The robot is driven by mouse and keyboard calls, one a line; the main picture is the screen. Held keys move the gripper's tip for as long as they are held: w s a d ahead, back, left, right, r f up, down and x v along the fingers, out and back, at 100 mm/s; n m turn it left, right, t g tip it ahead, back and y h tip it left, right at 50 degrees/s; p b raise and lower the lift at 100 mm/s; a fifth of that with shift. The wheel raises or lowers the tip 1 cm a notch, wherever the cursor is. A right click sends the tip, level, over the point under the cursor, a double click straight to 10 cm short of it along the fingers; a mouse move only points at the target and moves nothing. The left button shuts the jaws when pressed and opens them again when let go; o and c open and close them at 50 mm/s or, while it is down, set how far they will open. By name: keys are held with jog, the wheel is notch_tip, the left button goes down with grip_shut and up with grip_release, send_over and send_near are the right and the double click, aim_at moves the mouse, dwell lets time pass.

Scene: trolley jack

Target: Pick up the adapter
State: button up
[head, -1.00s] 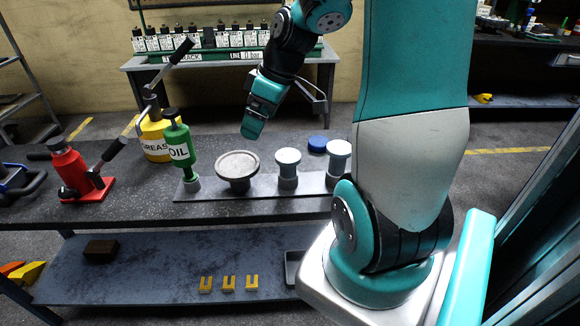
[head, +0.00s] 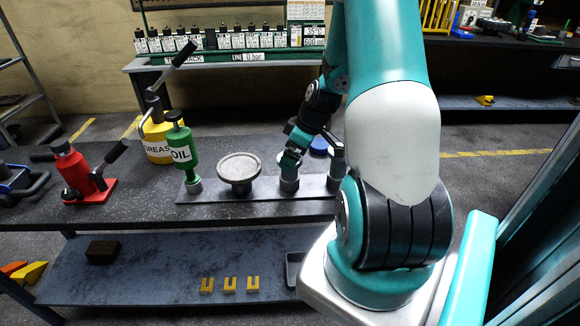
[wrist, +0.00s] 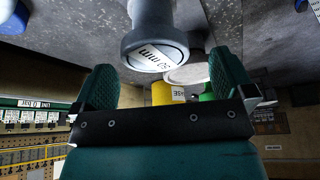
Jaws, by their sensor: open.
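Grey metal adapters stand in a row on a flat rack plate (head: 212,194) on the bench. The middle adapter (head: 289,184) is a short post with a round head, mostly hidden at the top by my gripper (head: 290,158). In the wrist view its round top (wrist: 155,50), marked with a number and "mm", lies ahead of my open gripper (wrist: 160,66), roughly between the two green fingers. I cannot tell whether the fingers touch it. The wide dish-topped adapter (head: 238,170) stands to its left. Another adapter (head: 338,168) stands to its right, partly behind my arm.
A green OIL bottle (head: 181,150) and a yellow GREASE can (head: 157,140) stand left of the row. A red bottle jack (head: 71,172) is further left. A blue round item (head: 319,146) lies behind the row. Yellow U-shaped pieces (head: 229,285) lie on the lower shelf.

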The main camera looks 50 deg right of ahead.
jog(key=shift+d+p+x, duration=0.1)
jog(key=shift+p+x, duration=0.25)
jog(key=shift+x, duration=1.05)
jog(key=shift+d+p+x, duration=0.15)
jog(key=shift+p+x, duration=0.2)
jog(key=shift+x, duration=1.1)
jog(key=shift+w+r, duration=0.15)
jog(key=c, duration=1.6)
jog(key=shift+c, duration=0.2)
notch_tip(320, 180, up, 20)
jog(key=b, duration=0.1)
